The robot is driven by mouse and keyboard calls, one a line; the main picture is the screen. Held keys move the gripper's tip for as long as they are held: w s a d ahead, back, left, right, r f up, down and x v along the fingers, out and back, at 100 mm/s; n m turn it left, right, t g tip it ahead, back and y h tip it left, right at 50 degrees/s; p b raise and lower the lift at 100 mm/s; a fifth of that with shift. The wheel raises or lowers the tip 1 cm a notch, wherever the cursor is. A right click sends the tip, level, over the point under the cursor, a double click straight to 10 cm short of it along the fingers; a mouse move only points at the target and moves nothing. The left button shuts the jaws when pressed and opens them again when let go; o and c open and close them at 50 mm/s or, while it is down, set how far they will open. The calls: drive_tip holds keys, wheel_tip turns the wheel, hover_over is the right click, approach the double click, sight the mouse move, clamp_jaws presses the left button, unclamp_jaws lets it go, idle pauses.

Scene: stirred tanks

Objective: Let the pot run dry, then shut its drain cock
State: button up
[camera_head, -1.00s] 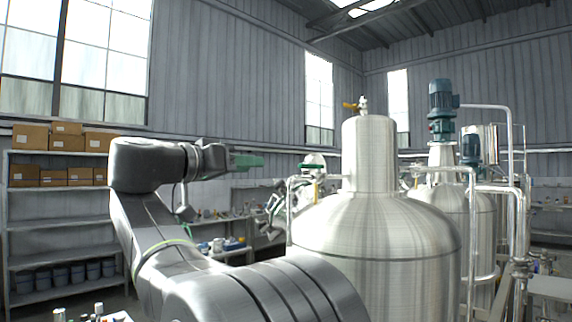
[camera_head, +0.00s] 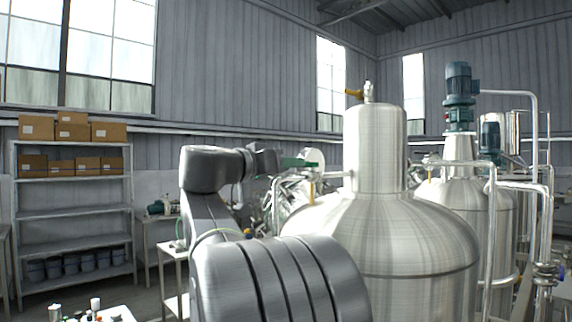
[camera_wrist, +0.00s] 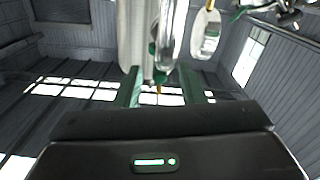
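A large brushed-steel tank (camera_head: 385,235) with a narrower neck stands right of my arm in the head view. I cannot tell whether it is the pot, and I can make out no drain cock or liquid flow. My gripper (camera_head: 312,163) with green fingers appears beside the tank's left shoulder, near a thin steel pipe (camera_head: 276,200). In the wrist view its fingers (camera_wrist: 160,90) are apart. A steel cylinder (camera_wrist: 136,35) and a green fitting with an orange tip (camera_wrist: 158,87) appear beyond and between them. Whether anything touches is unclear.
A brass-coloured valve (camera_head: 355,94) tops the tank. A second tank (camera_head: 480,205) with a blue-green motor (camera_head: 458,80) and piping stands at right. Shelving (camera_head: 75,212) with boxes and tubs is at left. A small table (camera_head: 172,255) stands between shelving and arm.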

drive_tip(key=shift+c, duration=0.3)
clamp_jaws()
drive_tip(key=shift+w+a+m+g+h, duration=0.4)
drive_tip(key=shift+m+g+h, duration=0.3)
drive_tip(key=shift+g, duration=0.2)
drive_tip(key=shift+o, duration=0.3)
unclamp_jaws()
drive_tip(key=b+v, duration=0.3)
drive_tip(key=v, duration=1)
drive_tip(key=shift+s+a+b, duration=0.25)
drive_tip(key=shift+a+b, duration=0.05)
